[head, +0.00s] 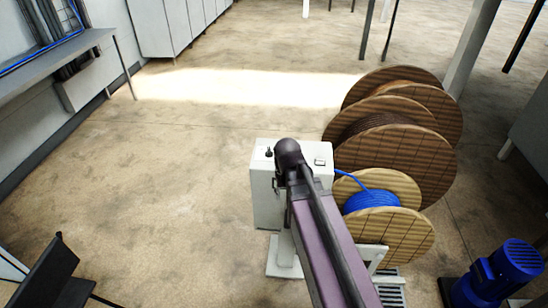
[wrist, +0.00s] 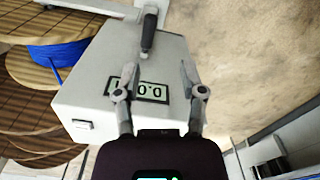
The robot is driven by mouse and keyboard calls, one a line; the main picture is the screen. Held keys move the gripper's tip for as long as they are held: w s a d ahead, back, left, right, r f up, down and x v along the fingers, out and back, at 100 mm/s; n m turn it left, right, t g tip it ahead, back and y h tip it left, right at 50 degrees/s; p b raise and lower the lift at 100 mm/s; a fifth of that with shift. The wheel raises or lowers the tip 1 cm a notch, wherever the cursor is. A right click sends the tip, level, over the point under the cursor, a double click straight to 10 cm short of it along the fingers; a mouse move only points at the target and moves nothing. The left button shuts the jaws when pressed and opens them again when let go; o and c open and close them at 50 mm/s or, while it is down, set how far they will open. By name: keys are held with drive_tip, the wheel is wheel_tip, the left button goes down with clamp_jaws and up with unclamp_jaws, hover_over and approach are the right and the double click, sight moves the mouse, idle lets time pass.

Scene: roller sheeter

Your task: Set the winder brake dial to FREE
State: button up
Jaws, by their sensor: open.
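The light grey control box of the winder (head: 265,205) stands on a post beside a reel of blue cable. In the wrist view the box (wrist: 85,85) shows a black-gripped control (wrist: 148,35) on a pale mount, which also shows in the head view (head: 268,153). I cannot tell whether it is the brake dial; no FREE marking is legible. A display (wrist: 138,89) on the box is partly covered by a finger. My gripper (wrist: 160,62) is open and empty over the box, the control just beyond the fingertips. In the head view my arm hides the gripper.
A small switch (head: 319,161) sits on the box's right side. The blue cable reel (head: 410,235) and large wooden reels (head: 400,165) stand close on the right. A blue motor (head: 505,272) is at lower right. Open floor (head: 160,170) lies left of the box.

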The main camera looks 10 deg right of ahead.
wheel_tip(320, 180, up, 11)
drive_tip(key=m+p, duration=0.1)
drive_tip(key=p, duration=0.9)
hover_over(269, 150)
drive_tip(key=shift+w+r, duration=0.1)
drive_tip(key=shift+r, duration=0.05)
wheel_tip(269, 150, down, 14)
drive_tip(key=b, duration=1.3)
drive_tip(key=shift+r, duration=0.1)
drive_tip(key=shift+c, duration=0.2)
clamp_jaws()
